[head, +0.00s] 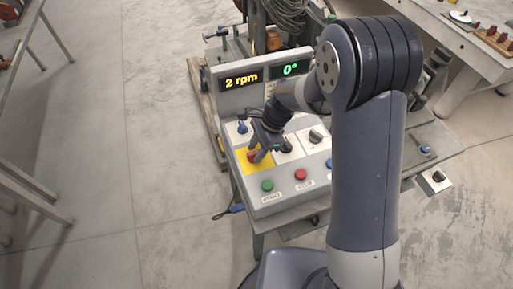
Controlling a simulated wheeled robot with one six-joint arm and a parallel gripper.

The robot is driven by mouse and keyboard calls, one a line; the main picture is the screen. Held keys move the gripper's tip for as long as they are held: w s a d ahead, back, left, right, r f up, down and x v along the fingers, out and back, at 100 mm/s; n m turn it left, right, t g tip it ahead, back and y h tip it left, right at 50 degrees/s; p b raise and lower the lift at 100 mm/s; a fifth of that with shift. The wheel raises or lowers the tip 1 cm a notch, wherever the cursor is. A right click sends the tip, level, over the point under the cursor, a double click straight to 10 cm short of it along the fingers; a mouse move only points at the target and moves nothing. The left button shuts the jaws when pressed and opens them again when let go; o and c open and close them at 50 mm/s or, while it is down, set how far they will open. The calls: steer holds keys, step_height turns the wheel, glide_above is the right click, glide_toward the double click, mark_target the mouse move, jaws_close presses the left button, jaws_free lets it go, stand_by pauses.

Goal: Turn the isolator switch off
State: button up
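The isolator switch (252,157) is a red knob on a yellow plate (245,167) at the left of the sloped grey control panel, in the head view. My gripper (257,154) points down over the yellow plate, with its fingertips at the red knob. The fingers hide part of the knob, so its exact angle is unclear. Whether the fingers touch or grip it is too small to tell.
The panel has a green button (267,186), a red button (300,174), a blue switch (242,127) and black knobs (316,136). Displays above read "2 rpm" (241,80) and "0°" (291,69). My arm hides the panel's right part.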

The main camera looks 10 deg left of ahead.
jaws_close()
steer(key=shift+n, duration=0.3)
steer(key=n+g+h, duration=0.1)
steer(key=n, duration=0.2)
steer(key=shift+w+a+n, duration=0.1)
steer(key=shift+n, duration=0.2)
steer(key=n, duration=0.2)
steer(key=n+h+b, duration=0.1)
steer(key=n, duration=0.1)
steer(key=shift+a+g+h, duration=0.15)
steer(key=shift+g+h, duration=0.15)
steer(key=shift+g, duration=0.1)
steer(key=n+h, duration=0.1)
steer(key=n, duration=0.2)
steer(key=n+h, duration=0.1)
steer(key=n, duration=0.1)
steer(key=shift+a+n, duration=0.15)
steer(key=shift+n, duration=0.25)
steer(key=shift+n+h+b, duration=0.45)
steer(key=shift+n+h, duration=0.25)
steer(key=shift+n, duration=1.3)
steer(key=shift+o, duration=0.4)
jaws_free()
